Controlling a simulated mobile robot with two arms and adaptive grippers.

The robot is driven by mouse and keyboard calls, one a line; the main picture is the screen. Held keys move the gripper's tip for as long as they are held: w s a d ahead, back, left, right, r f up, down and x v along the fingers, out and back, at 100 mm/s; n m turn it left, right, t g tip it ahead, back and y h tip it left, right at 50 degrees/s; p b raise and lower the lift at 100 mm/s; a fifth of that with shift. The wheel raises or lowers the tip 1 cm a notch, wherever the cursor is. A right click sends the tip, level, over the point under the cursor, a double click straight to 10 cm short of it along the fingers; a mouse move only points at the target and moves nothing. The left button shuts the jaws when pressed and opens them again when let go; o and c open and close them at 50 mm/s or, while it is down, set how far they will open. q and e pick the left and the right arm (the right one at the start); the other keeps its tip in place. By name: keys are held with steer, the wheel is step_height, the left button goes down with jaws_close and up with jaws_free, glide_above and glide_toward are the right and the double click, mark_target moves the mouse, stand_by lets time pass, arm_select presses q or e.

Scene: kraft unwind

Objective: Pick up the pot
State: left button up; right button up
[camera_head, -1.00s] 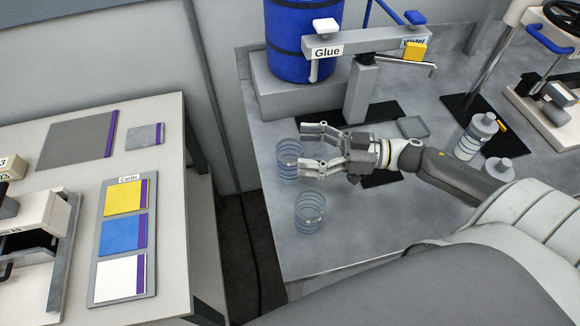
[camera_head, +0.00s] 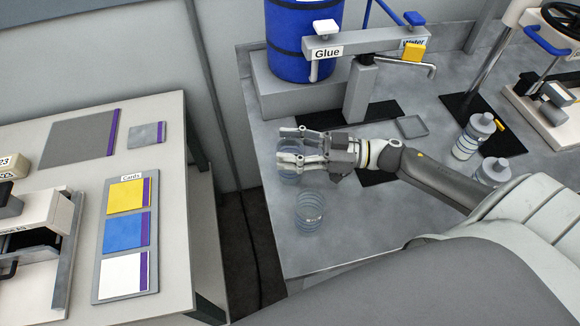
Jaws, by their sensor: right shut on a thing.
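A clear pot with bluish rings (camera_head: 289,176) stands on the grey bench near its left edge. My right gripper (camera_head: 284,147) comes in from the right and is shut on this pot; its fingers hide part of the pot. A second clear ringed pot (camera_head: 309,212) stands just in front of it, apart from the gripper. I cannot tell whether the held pot is off the bench. My left gripper is not in view.
A tap stand with a Glue label (camera_head: 327,53) and a blue barrel (camera_head: 300,38) is behind the gripper. Two bottles (camera_head: 470,137) (camera_head: 493,171) stand at the right. A separate table with a Cards board (camera_head: 126,240) is at left, across a gap.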

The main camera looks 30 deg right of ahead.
steer(key=c, duration=0.4)
step_height(320, 180, up, 10)
steer(key=shift+s+a+f, duration=0.1)
